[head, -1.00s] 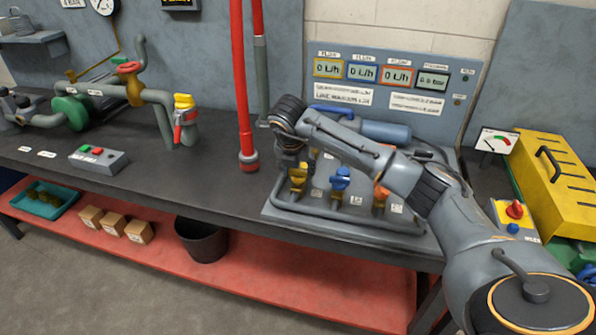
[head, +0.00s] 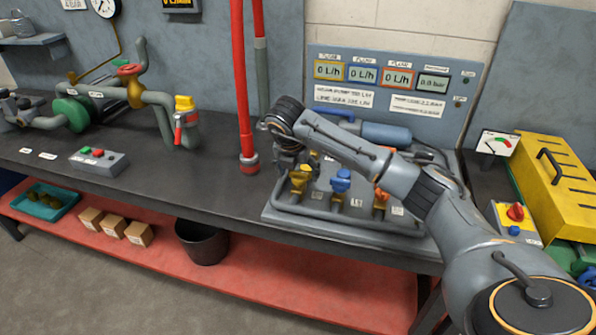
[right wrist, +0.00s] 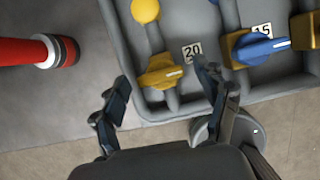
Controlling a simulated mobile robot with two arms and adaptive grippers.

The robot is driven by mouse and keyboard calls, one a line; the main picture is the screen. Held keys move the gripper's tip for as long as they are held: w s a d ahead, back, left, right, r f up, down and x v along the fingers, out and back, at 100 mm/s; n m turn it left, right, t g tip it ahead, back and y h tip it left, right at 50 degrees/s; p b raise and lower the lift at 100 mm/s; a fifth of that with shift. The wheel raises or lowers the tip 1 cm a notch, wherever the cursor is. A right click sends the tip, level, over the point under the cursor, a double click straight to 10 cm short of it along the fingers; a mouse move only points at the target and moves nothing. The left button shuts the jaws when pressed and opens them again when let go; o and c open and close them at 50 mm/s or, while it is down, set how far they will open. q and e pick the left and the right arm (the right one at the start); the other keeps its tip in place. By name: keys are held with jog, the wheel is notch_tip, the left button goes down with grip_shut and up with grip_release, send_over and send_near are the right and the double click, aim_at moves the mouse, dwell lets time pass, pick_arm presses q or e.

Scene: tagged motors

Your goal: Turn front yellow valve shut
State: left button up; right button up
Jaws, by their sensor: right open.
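The front yellow valve (head: 299,180) is at the left end of the front row on the grey pipe panel (head: 330,228). In the right wrist view the same yellow valve handle (right wrist: 160,72) lies near the "20" tag, its white-marked end pointing right. My right gripper (right wrist: 164,79) is open, its fingers on either side of the handle in the picture; I see no contact and cannot tell the height gap. In the head view my right wrist partly hides the back of the panel. My left gripper is not in view.
A blue valve (head: 341,179) and an orange valve (head: 381,197) stand to the right in the same row. A red upright pipe (head: 243,90) rises left of the panel. Displays (head: 363,75) behind it read 0 L/h.

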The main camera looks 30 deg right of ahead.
jog(key=shift+r, duration=0.1)
jog(key=v, duration=1.2)
jog(key=shift+w, duration=0.1)
